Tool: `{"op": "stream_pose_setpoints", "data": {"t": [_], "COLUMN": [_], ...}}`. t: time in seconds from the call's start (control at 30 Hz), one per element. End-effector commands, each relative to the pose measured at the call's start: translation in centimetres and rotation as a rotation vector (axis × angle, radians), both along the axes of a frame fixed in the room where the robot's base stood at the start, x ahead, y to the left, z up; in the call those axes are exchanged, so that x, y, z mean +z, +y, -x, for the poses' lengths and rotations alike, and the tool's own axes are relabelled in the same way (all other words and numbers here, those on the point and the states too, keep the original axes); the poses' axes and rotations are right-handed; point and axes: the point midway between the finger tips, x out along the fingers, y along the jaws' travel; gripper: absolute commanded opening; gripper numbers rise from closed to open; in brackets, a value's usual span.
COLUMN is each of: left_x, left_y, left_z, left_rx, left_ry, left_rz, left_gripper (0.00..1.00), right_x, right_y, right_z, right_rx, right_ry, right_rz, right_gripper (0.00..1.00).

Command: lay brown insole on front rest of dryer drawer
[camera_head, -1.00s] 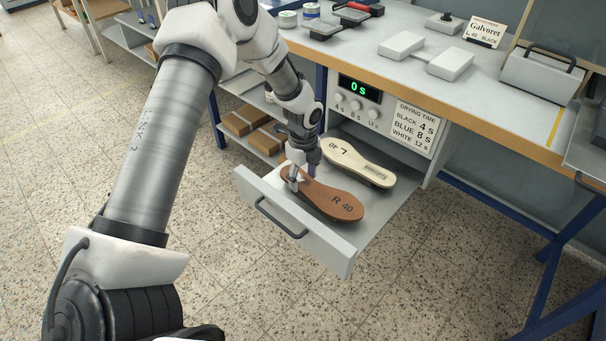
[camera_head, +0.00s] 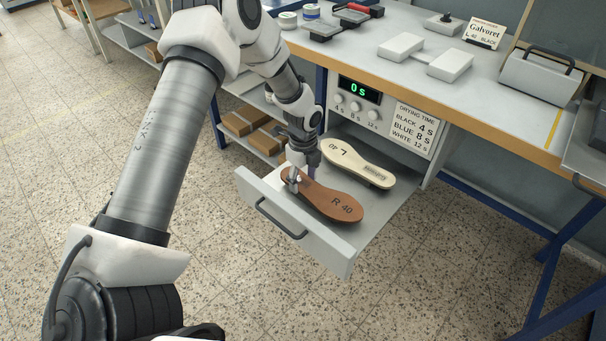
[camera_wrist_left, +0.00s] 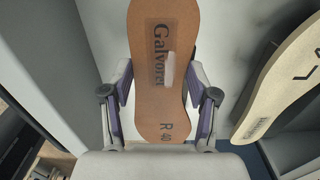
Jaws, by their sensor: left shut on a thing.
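The brown insole (camera_head: 325,199), marked R 40, is over the front part of the open dryer drawer (camera_head: 345,262). My left gripper (camera_head: 296,177) is shut on its narrower left part, from above. In the left wrist view the brown insole (camera_wrist_left: 165,75) lies between the two fingers of the left gripper (camera_wrist_left: 163,100) and shows a dark "Galvoret" print. The front rest is hidden under the insole; I cannot tell whether they touch. A cream insole (camera_head: 350,164), marked L 40, lies behind it in the drawer and shows in the left wrist view (camera_wrist_left: 282,85). My right gripper is out of view.
The bench top (camera_head: 400,75) stands over the drawer, with the dryer display (camera_head: 358,90) reading 0 s and a drying time card (camera_head: 413,130). Brown boxes (camera_head: 245,120) lie on a shelf to the left. The drawer's right end is bare.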

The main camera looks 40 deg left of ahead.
Motion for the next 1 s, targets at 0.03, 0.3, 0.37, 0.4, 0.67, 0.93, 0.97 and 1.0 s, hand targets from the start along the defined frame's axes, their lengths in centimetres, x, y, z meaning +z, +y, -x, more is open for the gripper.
{"op": "stream_pose_setpoints", "data": {"t": [0.03,0.3,0.37,0.4,0.67,0.93,0.97,1.0], "left_x": [0.0,-0.1,-0.1,-0.2,-0.1,1.4,2.0,2.9], "left_y": [0.0,0.0,0.0,0.0,0.0,0.0,0.0,0.0], "left_z": [0.0,0.0,0.0,0.0,0.0,-0.1,-0.1,-0.1], "left_rx": [0.000,0.000,0.000,0.000,0.000,0.000,0.000,0.000], "left_ry": [0.000,0.000,0.000,0.000,0.000,-0.003,-0.004,-0.004], "left_rz": [0.000,0.000,0.000,0.000,0.000,0.000,0.000,0.000], "left_gripper": [0.05,0.05,0.05,0.70,0.89,0.89,0.89,0.89], "right_x": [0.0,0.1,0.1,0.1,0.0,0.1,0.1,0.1], "right_y": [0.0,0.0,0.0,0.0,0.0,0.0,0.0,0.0], "right_z": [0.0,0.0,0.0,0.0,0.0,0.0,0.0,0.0], "right_rx": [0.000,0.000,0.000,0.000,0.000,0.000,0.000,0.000], "right_ry": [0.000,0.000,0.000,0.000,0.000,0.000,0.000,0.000], "right_rz": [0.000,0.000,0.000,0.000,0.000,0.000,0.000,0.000], "right_gripper": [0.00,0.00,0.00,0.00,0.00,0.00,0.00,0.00]}}
